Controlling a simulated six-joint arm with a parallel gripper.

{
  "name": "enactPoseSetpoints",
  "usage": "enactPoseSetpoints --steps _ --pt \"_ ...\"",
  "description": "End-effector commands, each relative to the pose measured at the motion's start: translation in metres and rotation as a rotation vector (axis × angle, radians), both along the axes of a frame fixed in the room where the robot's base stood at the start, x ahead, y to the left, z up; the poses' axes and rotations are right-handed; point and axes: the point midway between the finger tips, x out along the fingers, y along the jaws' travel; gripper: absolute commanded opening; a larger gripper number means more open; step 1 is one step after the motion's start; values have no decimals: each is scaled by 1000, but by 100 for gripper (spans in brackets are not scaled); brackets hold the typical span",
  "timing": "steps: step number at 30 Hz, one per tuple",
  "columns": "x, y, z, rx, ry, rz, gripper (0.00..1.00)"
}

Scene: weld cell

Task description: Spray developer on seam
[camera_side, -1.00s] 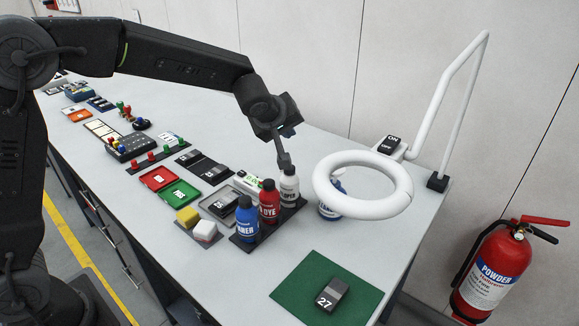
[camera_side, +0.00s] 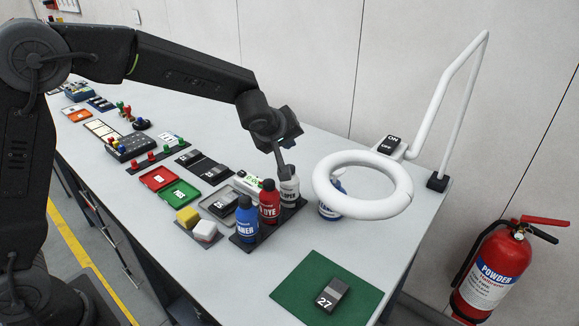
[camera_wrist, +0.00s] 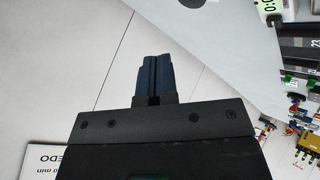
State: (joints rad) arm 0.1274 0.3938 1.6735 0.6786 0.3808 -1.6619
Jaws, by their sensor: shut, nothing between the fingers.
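The white developer bottle (camera_side: 289,190), with a label ending in "OPER", stands in a dark rack (camera_side: 270,228) beside a red dye bottle (camera_side: 269,203) and a blue cleaner bottle (camera_side: 246,220). My gripper (camera_side: 286,172) is at the top of the developer bottle in the side view and overlaps it; I cannot tell whether they touch. In the wrist view its fingers (camera_wrist: 153,75) are together with nothing between them. The bottle does not show there. A grey block marked 27 (camera_side: 333,293) lies on a green mat (camera_side: 300,291); no seam can be made out.
A white ring lamp (camera_side: 388,203) on a bent arm hangs right of the rack, with another bottle (camera_side: 331,207) partly behind it. Sponges (camera_side: 204,231), red and green trays (camera_side: 180,192) lie left. A fire extinguisher (camera_side: 492,272) stands off the bench. Bench around the mat is clear.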

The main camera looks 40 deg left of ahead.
Motion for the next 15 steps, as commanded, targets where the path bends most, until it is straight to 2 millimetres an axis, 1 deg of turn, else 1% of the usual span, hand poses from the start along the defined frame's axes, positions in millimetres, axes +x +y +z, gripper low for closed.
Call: enactPoseSetpoints --steps 1,3,6,10,15 --pt "0 -1 -8 -1 3 -2 0" --pt "0 0 -16 1 3 -1 0" --pt "0 0 -25 0 2 -1 0" --pt "0 0 -32 -1 1 -1 0" --pt "0 0 -34 -1 0 -1 0"
